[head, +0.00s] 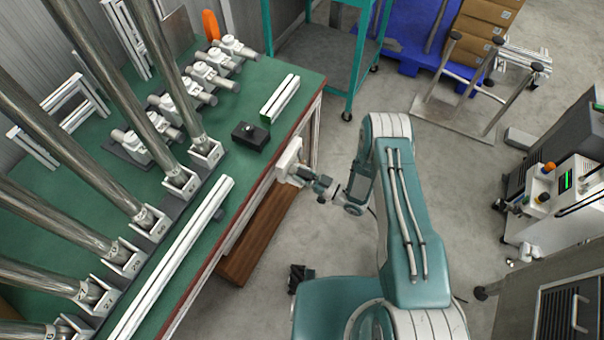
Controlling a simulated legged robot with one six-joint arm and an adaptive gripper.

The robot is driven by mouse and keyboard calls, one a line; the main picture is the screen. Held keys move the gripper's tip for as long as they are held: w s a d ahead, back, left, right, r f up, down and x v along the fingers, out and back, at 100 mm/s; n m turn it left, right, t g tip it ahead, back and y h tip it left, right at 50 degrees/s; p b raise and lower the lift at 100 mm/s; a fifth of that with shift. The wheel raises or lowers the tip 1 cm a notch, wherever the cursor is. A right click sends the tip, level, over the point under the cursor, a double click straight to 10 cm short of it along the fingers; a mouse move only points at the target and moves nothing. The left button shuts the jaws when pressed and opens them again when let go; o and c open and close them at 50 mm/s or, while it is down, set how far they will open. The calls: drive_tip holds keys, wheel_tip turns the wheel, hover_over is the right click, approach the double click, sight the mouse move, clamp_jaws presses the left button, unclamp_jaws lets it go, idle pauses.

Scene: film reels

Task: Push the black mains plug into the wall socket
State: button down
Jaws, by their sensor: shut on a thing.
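My gripper (299,175) is at the right edge of the green bench, turned toward a white box (288,156) that looks like the socket. The box is fixed at the bench's side. The gripper's tips are close against the front of this box. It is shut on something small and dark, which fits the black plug. The jaws and my wrist largely hide it. I cannot tell whether its pins are in the socket or just in front of it.
The green bench (250,190) fills the left, with leaning metal tubes (70,150), several clamp units (207,80), white rails (175,255) and a black box (250,136). A brown wooden step (255,240) lies below. Machines (560,190) stand right; grey floor (460,170) is open between.

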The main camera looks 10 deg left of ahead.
drive_tip(key=shift+c, duration=1.5)
unclamp_jaws()
drive_tip(key=shift+w+r+y, duration=0.15)
drive_tip(key=shift+y, duration=0.15)
drive_tip(key=shift+a, duration=0.25)
drive_tip(key=v, duration=1.2)
drive_tip(key=shift+a, duration=0.15)
